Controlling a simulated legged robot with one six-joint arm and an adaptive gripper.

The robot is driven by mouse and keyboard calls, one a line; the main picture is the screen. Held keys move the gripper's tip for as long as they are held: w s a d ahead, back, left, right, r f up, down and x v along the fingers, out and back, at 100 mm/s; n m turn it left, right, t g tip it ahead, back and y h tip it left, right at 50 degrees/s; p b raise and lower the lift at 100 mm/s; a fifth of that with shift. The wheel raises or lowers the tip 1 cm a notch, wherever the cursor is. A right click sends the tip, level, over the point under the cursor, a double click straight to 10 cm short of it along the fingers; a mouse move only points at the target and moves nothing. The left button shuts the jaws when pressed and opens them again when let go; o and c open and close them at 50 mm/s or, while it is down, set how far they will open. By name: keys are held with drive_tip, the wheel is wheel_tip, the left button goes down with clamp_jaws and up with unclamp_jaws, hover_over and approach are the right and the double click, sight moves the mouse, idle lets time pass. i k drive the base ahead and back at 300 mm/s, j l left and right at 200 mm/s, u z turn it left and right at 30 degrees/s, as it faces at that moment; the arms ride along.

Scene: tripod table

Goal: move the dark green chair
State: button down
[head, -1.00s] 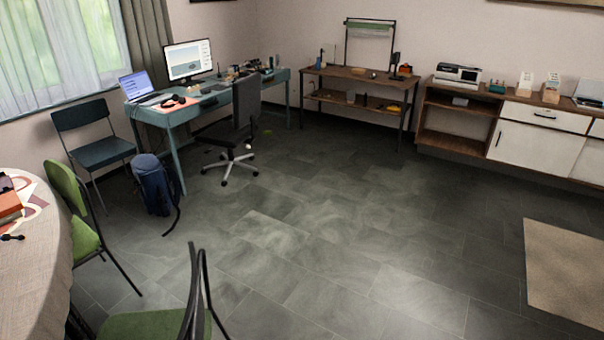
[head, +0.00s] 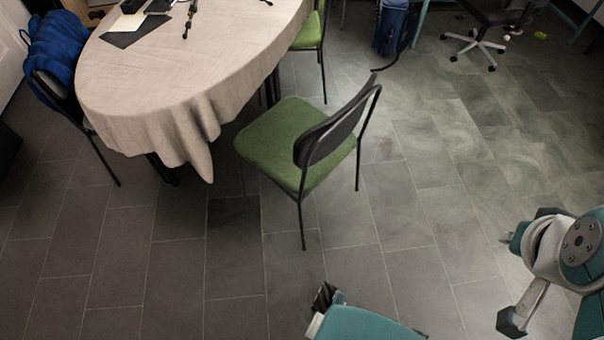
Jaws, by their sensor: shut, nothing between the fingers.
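A chair (head: 282,140) with a green seat, a dark curved backrest and thin black legs stands upright in the middle of the head view, beside the table. A second chair (head: 309,33) with a brighter green seat is partly cut off at the top edge. I cannot tell for sure which one the task's dark green chair is. My gripper (head: 325,298) shows as a dark tip at the bottom edge, shut and empty. It is apart from the near chair, in front of it.
A table (head: 160,75) under a beige cloth stands left of the near chair. A dark chair with a blue thing (head: 58,45) over it is at far left. A blue backpack (head: 392,28) and an office chair base (head: 473,45) are at the top. Tiled floor (head: 440,170) is clear at right.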

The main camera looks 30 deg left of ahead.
sight(294, 145)
drive_tip(key=i+l+u, duration=0.1)
drive_tip(key=u, duration=0.3)
drive_tip(key=l+u, duration=0.25)
drive_tip(key=u, duration=0.15)
drive_tip(key=i+l+u, duration=0.1)
drive_tip(key=u, duration=0.3)
drive_tip(key=l+u, duration=0.4)
drive_tip(key=i+l+u, duration=0.15)
drive_tip(key=l+u, duration=0.25)
drive_tip(key=i+l+u, duration=0.15)
drive_tip(key=u, duration=0.3)
drive_tip(key=l+u, duration=0.4)
drive_tip(key=i, duration=0.3)
